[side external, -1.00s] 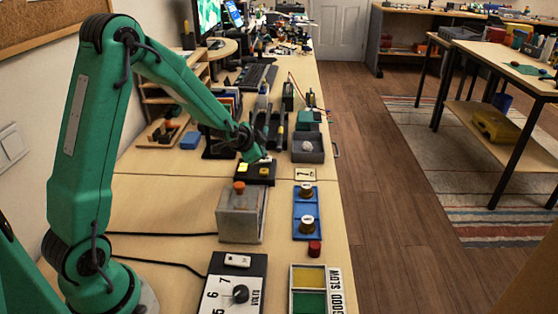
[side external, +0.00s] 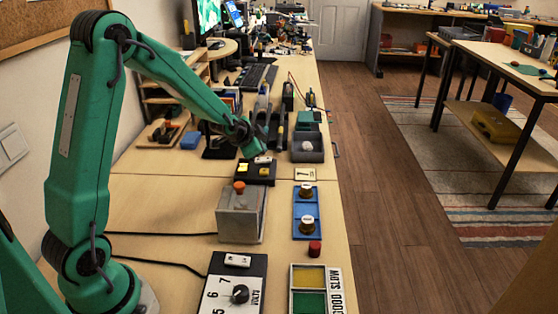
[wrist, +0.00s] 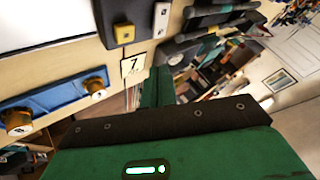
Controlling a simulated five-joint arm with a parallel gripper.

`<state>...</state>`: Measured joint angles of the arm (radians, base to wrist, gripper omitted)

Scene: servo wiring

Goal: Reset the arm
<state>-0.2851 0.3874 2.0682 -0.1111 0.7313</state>
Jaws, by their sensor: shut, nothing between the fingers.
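My gripper (side external: 257,148) is at the end of my green arm, which reaches out over the bench in the side external view. It hangs just above and behind the black switch box (side external: 256,178), which has a yellow button and a white rocker; I cannot tell whether it touches the box. In the wrist view the gripper's green fingers (wrist: 157,88) are together and hold nothing. The black switch box (wrist: 120,12) shows at the top of that view, beside a card marked 7 (wrist: 133,66). The card (side external: 305,174) lies right of the box in the side view.
A grey box with an orange knob (side external: 241,215), a blue board with two knobs (side external: 306,225), a red button (side external: 314,248) and a volts dial panel (side external: 238,285) lie nearer the camera. A grey bin (side external: 307,147) and several tools stand beyond. Bare bench (side external: 165,205) lies left.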

